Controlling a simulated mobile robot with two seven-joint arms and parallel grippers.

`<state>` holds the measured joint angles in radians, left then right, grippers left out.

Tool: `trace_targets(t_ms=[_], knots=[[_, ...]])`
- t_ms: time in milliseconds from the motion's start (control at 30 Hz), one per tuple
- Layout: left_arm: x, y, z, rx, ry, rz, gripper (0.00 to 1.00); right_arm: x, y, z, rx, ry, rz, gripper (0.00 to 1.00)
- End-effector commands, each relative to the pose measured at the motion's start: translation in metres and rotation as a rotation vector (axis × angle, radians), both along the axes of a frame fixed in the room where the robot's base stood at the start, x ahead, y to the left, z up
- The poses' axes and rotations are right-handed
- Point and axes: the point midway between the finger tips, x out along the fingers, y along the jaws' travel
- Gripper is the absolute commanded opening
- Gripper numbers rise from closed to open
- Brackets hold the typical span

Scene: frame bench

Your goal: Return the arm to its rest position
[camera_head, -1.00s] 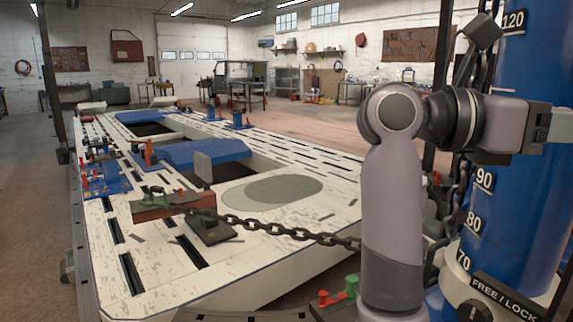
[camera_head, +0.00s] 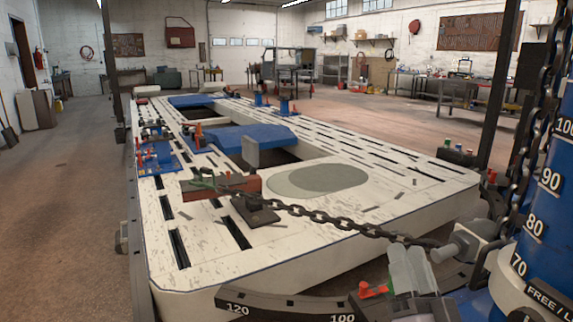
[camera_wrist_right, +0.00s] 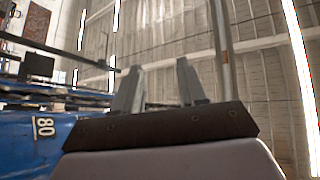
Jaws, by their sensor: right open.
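My right gripper (camera_head: 413,268) shows low in the head view, right of the middle, as two pale fingers pointing upward. It is in front of the blue column's base and near a red knob (camera_head: 374,290). In the right wrist view the two grey fingers of the gripper (camera_wrist_right: 158,68) stand apart, with nothing between them. They point up toward the ceiling. The rest of my right arm is mostly out of the head view. My left gripper is not in view.
A blue column (camera_head: 545,225) with a number scale stands close at the right. A taut chain (camera_head: 330,218) runs from it to a red clamp (camera_head: 222,187) on the white frame bench (camera_head: 220,262).

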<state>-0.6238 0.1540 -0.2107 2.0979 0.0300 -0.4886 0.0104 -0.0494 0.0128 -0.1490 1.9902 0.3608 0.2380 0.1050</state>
Motion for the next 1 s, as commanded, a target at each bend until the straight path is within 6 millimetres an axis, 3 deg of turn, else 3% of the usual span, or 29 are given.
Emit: trace_targets(t_ms=[33, 100, 300, 533, 600, 1000], knots=[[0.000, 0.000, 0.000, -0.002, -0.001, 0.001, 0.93, -0.006, 0.008, -0.036, -0.072, 0.118, 0.015, 0.41], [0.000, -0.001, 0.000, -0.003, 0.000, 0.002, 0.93, -0.017, 0.017, -0.085, -0.175, 0.280, 0.038, 0.41], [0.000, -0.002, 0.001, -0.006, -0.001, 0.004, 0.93, -0.078, 0.031, -0.209, -0.441, 0.702, 0.114, 0.41], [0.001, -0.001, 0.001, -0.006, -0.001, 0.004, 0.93, -0.173, 0.026, -0.306, -0.682, 1.090, 0.202, 0.41], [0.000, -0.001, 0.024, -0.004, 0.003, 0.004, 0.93, -0.169, 0.024, -0.281, -0.679, 1.082, 0.193, 0.41], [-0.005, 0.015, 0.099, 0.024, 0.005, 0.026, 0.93, -0.175, 0.012, -0.208, -0.682, 1.103, 0.168, 0.41]])
